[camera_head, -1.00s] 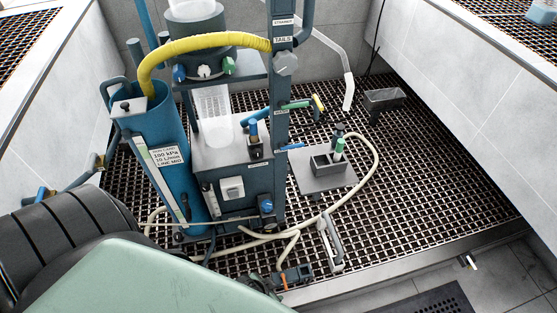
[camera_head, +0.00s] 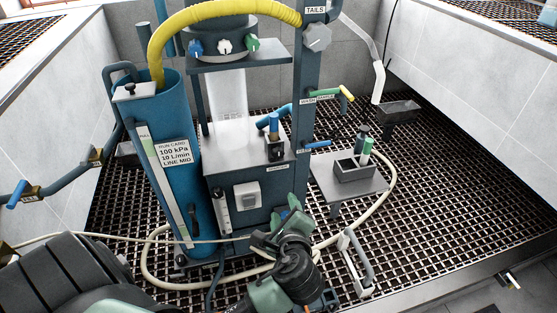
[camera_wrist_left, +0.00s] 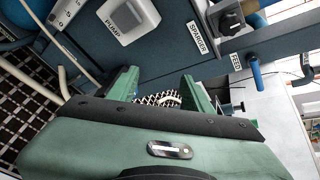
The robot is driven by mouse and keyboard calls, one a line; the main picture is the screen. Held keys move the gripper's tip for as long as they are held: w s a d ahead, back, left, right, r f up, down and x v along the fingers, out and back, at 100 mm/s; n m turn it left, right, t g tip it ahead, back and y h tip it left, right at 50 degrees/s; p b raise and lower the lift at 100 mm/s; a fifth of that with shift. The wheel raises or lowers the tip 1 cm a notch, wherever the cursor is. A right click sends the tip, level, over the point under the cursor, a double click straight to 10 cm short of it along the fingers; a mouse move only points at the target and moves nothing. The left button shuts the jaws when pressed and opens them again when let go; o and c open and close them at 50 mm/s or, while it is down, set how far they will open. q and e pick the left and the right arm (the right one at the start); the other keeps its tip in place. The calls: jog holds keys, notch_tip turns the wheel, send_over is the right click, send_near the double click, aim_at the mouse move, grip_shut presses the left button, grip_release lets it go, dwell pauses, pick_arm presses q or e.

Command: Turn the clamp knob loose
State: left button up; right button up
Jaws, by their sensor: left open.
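A grey lobed knob (camera_head: 317,38), which looks like the clamp knob, sits on the dark upright post just below the TAILS label. My left gripper (camera_head: 287,215) is low in front of the machine's base, well below that knob and apart from it. In the left wrist view its two green fingers (camera_wrist_left: 163,92) are spread, with only grating and a pale hose seen between them. A black knob (camera_wrist_left: 231,22) by the SPARGER label shows beyond the fingers, not touched. My right gripper is not in view.
A blue cylinder (camera_head: 170,185) with a run card stands left of the machine. A yellow hose (camera_head: 215,17) arches above. A small stand (camera_head: 345,187) with a dark box is at right, and a pale hose (camera_head: 391,185) loops over the grating. The right-hand grating is mostly clear.

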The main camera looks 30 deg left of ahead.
aim_at(278, 155)
pick_arm(q)
notch_tip(278, 155, up, 8)
jog(key=w+a+m+t+y, duration=0.1)
jog(key=w+m+y, duration=0.2)
jog(key=m+y, duration=0.2)
jog(key=shift+m, duration=0.4)
jog(key=x, duration=0.2)
jog(key=b+x, duration=0.1)
jog(key=x, duration=0.4)
jog(key=shift+s+r+b, duration=0.15)
jog(key=shift+r+b, duration=0.2)
jog(key=shift+b, duration=0.05)
jog(key=shift+w+a, duration=0.2)
jog(key=shift+a, duration=0.05)
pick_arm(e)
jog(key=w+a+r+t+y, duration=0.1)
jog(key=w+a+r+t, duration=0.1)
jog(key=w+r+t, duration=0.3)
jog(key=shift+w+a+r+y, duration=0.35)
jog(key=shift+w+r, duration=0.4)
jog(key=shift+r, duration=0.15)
pick_arm(q)
jog(key=shift+c, duration=0.2)
grip_shut()
